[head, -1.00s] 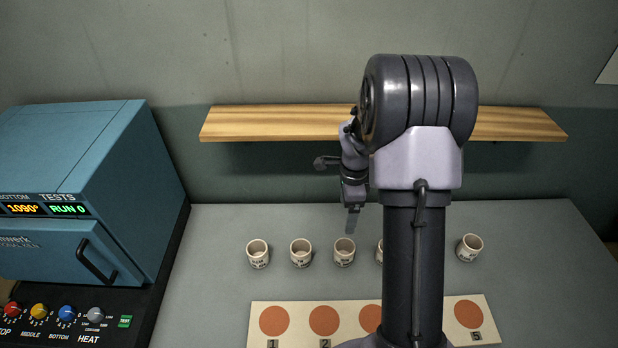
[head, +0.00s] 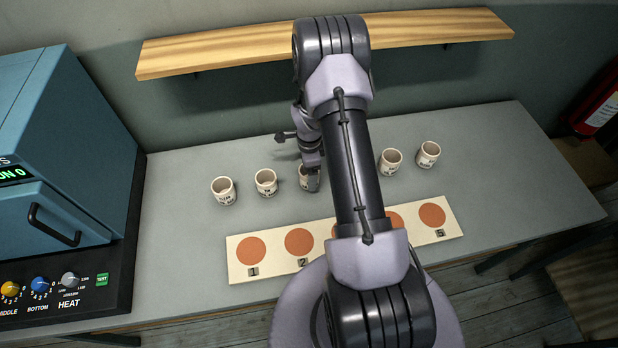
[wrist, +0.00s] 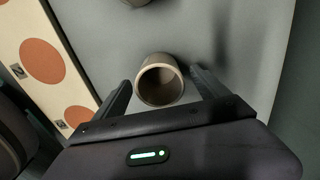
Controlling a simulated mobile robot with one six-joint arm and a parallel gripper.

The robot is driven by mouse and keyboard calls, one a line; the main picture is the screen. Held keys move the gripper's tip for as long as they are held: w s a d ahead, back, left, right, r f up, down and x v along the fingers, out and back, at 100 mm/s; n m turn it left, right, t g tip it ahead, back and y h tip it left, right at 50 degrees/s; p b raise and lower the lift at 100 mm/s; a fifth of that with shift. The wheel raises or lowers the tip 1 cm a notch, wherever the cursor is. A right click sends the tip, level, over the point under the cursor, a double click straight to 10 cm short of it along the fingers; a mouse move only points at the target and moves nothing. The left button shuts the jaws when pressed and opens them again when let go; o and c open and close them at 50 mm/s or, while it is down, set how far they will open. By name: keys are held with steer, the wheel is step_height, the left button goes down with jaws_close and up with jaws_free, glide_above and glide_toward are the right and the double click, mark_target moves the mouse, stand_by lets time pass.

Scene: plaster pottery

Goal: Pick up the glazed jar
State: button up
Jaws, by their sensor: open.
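Several small cream jars with dark lettering stand upright in a row on the grey table. My gripper (head: 312,182) is over the third jar from the left (head: 303,177) and partly hides it. In the wrist view, my open gripper (wrist: 161,84) has one finger on each side of a jar (wrist: 160,82), with its brown, empty-looking inside facing me. Gaps show between the jar and the fingers. I cannot tell from its look whether it is the glazed one. Other jars (head: 223,190), (head: 266,182), (head: 390,161) and (head: 428,154) stand to its sides.
A cream board (head: 272,268) with numbered orange discs lies in front of the jars. A blue kiln (head: 50,150) with a control panel stands at left. A wooden shelf (head: 220,58) hangs on the wall behind. Another jar's edge (wrist: 138,2) shows in the wrist view.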

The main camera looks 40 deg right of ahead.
steer(key=shift+r, duration=0.1)
steer(key=shift+c, duration=0.4)
steer(key=c, duration=1.5)
